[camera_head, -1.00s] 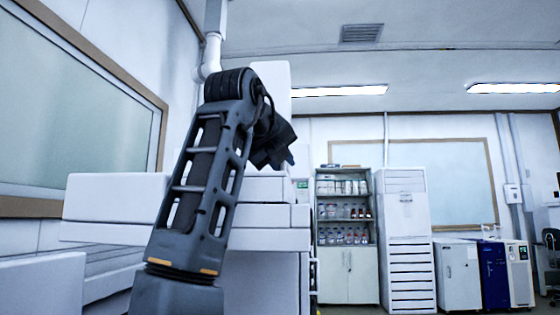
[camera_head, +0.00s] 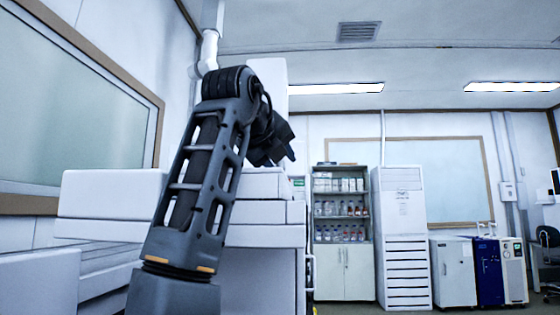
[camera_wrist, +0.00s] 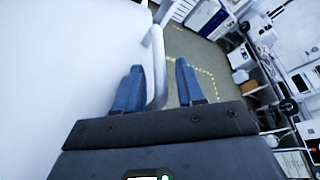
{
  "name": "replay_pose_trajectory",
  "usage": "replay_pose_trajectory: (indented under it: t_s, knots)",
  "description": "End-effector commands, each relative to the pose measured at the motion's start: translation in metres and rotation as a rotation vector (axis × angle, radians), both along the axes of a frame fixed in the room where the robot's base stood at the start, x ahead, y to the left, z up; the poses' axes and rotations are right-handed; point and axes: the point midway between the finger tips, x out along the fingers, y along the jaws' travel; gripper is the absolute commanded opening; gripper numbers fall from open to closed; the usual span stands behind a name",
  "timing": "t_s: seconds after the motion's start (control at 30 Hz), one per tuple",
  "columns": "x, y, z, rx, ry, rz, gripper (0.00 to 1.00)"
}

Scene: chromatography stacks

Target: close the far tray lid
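White stacked units (camera_head: 262,212) stand behind and beside my arm in the head view; I cannot tell which part is the far tray lid. In the wrist view, a large plain white surface (camera_wrist: 65,70) fills the left side, with a thin white bar like a handle (camera_wrist: 157,68) along its right edge. My gripper (camera_wrist: 160,80) has its two blue fingers spread apart. The bar runs down between them, nearer the left finger; contact is unclear. In the head view my dark wrist (camera_head: 270,140) is in front of the stack, and the fingertips are not clear.
More white blocks (camera_head: 110,194) stand at the left under a framed window. A glass-fronted cabinet (camera_head: 342,225), a tall white unit (camera_head: 403,235) and smaller machines line the back right. In the wrist view, open floor (camera_wrist: 200,60) with yellow-dashed marking lies beyond the fingers.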

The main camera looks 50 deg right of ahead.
Motion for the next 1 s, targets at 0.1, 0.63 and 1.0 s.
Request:
replay_pose_trajectory:
  t_s: [0.1, 0.63, 1.0]
  knots:
    - [0.000, 0.002, 0.001, -0.001, 0.000, 0.002, 0.40]
    - [-0.024, 0.065, 0.022, 0.000, 0.000, 0.001, 0.40]
    - [-0.027, 0.069, 0.023, 0.000, 0.000, 0.000, 0.40]
